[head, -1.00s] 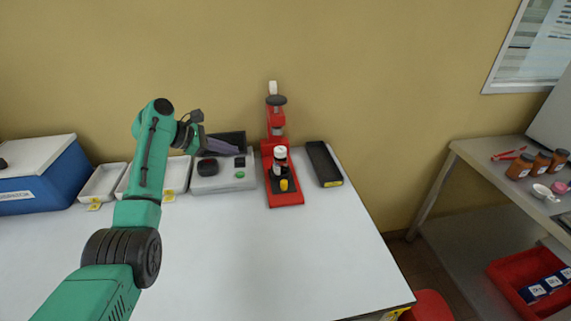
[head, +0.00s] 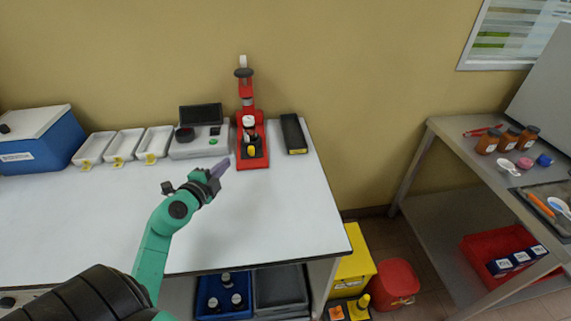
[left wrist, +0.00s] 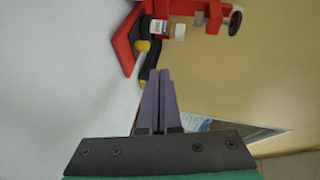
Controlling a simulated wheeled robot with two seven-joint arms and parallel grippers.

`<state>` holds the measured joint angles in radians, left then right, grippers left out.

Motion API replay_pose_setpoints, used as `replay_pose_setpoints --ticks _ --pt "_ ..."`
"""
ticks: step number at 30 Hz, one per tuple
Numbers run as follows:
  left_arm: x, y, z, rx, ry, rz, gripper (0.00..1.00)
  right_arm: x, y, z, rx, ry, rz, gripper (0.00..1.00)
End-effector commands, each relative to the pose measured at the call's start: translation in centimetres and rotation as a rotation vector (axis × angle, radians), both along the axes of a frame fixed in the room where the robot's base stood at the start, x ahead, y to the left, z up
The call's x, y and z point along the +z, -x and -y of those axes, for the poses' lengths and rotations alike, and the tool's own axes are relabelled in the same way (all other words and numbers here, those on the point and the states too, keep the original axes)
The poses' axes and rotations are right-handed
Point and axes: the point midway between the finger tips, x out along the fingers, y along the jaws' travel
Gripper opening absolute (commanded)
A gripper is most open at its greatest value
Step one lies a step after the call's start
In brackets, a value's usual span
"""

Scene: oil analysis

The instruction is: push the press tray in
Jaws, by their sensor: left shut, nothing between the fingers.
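The red press (head: 246,95) stands at the back of the white table, with a dark grey knob on its upright. Its tray is low in the red base, with a yellow piece (head: 251,151) at the front. A white-capped bottle (head: 249,122) stands in the press. In the left wrist view the yellow piece (left wrist: 143,45) and bottle (left wrist: 158,27) show at the top. My left gripper (head: 225,164) is shut and empty, its purple fingers (left wrist: 159,73) just in front and left of the press base, apparently not touching it. My right gripper is not in view.
A grey balance (head: 199,147) stands left of the press, then several white trays (head: 124,143) and a blue-and-white box (head: 38,150). The table front is clear apart from my arm.

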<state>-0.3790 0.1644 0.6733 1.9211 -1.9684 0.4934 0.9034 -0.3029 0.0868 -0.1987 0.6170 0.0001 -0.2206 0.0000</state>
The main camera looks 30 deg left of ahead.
Motion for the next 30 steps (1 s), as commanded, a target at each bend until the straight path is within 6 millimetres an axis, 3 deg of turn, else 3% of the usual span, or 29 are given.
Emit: replay_pose_setpoints --ticks 2,5,14,22,30 --pt "-2.3 1.3 0.1 -0.027 -0.106 -0.115 0.00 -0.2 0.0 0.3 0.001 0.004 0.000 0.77" --pt "-3.1 1.3 0.0 -0.037 -0.138 -0.151 0.00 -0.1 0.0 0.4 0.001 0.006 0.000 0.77" --pt "-4.8 -4.1 -1.0 -0.036 -0.130 -0.144 0.00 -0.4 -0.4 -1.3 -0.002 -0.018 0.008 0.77" --pt "-6.0 -9.5 -2.1 -0.035 -0.130 -0.142 0.00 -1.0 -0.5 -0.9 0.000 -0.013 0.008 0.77" --pt "-6.1 -11.7 -2.5 -0.034 -0.129 -0.145 0.00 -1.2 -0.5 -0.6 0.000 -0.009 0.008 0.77"
